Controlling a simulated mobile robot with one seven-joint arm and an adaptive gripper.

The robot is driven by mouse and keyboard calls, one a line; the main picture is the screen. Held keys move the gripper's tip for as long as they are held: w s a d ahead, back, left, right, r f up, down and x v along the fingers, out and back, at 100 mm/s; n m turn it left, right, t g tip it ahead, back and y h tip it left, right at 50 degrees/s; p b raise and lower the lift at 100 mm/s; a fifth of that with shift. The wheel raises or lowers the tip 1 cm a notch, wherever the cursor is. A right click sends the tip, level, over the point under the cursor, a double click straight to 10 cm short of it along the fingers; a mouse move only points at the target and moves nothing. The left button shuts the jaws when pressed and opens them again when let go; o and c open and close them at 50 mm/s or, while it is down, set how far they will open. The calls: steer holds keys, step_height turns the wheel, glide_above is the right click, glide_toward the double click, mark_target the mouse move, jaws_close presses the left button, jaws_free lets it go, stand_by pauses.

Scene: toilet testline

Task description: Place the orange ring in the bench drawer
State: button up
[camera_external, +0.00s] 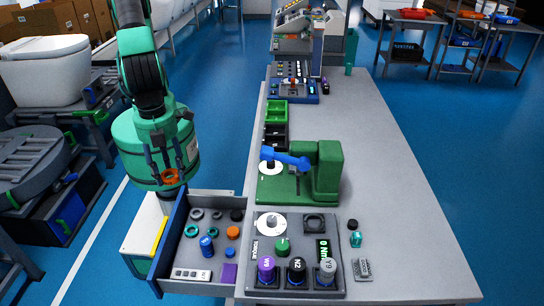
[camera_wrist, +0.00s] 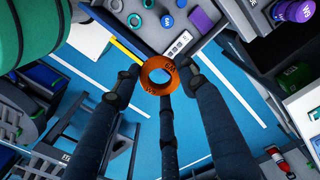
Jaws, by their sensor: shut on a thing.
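The orange ring (camera_wrist: 158,89) is held between the dark fingers of my gripper (camera_wrist: 158,76). In the external view the ring (camera_external: 172,181) shows at the fingertips of my gripper (camera_external: 166,179), at upper left of the drawer and apart from its contents. The bench drawer (camera_external: 168,243) is pulled out at the left end of the bench, open at the top. In the wrist view part of the drawer interior (camera_wrist: 148,38) shows at the top, beyond the ring.
The drawer holds several rings, a blue capped piece (camera_external: 206,246), an orange piece (camera_external: 233,232), a purple block (camera_external: 229,273) and a pale strip (camera_external: 192,275). The control panel (camera_external: 262,245) and green press (camera_external: 328,170) stand on the bench beside it.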

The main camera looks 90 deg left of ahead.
steer(key=s+a+f+m, duration=0.1)
steer(key=s, duration=0.3)
glide_above(186, 252)
step_height(186, 252, down, 18)
steer(key=shift+w+f, duration=0.1)
steer(key=shift+f, duration=0.4)
step_height(186, 252, down, 14)
steer(key=b, duration=0.3)
steer(key=shift+b, duration=0.35)
steer(key=shift+f+b, duration=0.55)
steer(key=shift+f, duration=1.45)
steer(key=shift+f, duration=0.2)
